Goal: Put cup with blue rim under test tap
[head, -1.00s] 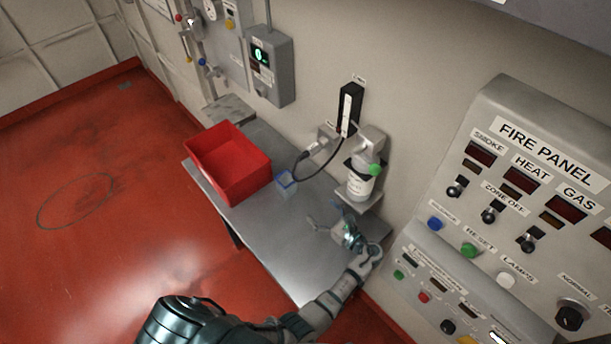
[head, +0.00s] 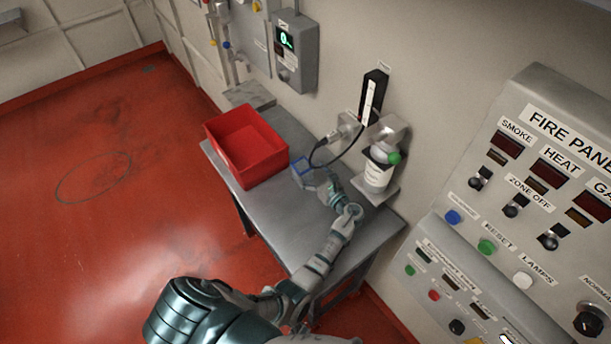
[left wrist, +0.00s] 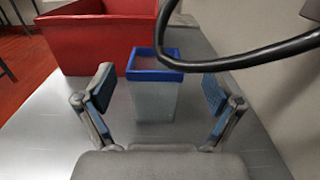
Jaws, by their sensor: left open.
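The cup with the blue rim (head: 301,166) stands on the metal table beside the red bin. In the left wrist view it is a pale, square, upright cup (left wrist: 154,98) with its blue rim on top. My left gripper (head: 322,188) is open, low over the table, just to the near right of the cup. In the left wrist view the cup shows ahead between the spread fingers of the gripper (left wrist: 158,92), and neither finger appears to touch it. Pipes with coloured handles (head: 226,45) are on the far wall; I cannot tell which is the test tap. My right gripper is not in view.
The red bin (head: 246,148) sits left of the cup on the metal table (head: 265,215). A black cable (left wrist: 250,58) hangs close above the cup's right side. A bottle in a wall bracket (head: 377,176) stands to the right. A small grey ledge (head: 250,95) is beyond the bin.

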